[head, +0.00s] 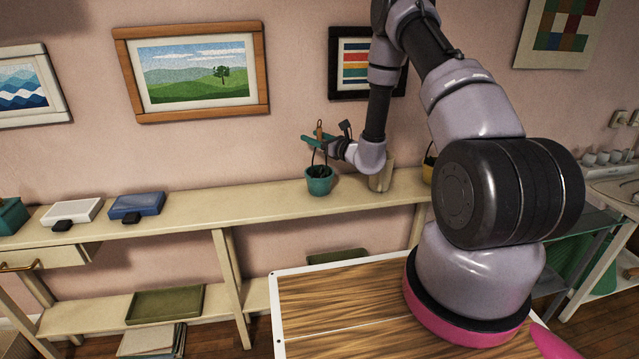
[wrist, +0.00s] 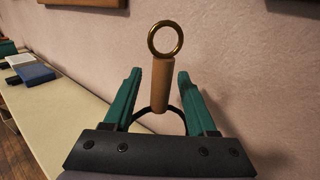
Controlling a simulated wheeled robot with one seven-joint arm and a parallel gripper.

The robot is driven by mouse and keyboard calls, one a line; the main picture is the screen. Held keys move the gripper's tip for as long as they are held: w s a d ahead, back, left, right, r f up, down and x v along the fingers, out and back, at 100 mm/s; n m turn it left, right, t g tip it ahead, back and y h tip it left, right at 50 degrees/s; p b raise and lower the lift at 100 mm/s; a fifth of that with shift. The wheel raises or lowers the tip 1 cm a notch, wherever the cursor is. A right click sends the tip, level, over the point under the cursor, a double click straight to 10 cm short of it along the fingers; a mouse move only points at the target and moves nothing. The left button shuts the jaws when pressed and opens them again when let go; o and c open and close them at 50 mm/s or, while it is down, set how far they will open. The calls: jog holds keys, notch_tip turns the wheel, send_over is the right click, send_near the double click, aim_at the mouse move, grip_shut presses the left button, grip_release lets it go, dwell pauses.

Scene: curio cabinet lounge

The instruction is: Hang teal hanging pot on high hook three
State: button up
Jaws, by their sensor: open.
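The teal hanging pot (head: 319,181) stands upright on the long cream shelf, with dark straps rising to a wooden handle. In the wrist view the tan handle (wrist: 161,84) with a brass ring (wrist: 165,40) on top stands between the two teal fingers of my gripper (wrist: 160,92). The fingers are open, with a gap on each side of the handle. In the head view my gripper (head: 318,141) is just above the pot, at the height of its handle. The pot's body is hidden in the wrist view. I see no hook in either view.
A tan pot (head: 381,174) stands just right of the teal pot, partly behind my arm, with a yellow pot (head: 428,168) farther right. A white box (head: 72,212) and a blue box (head: 137,205) lie on the shelf (head: 240,216) at left. The shelf between is clear.

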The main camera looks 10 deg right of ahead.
jog(key=shift+w+a, duration=0.15)
jog(key=shift+w, duration=0.05)
grip_shut()
dwell(1.3)
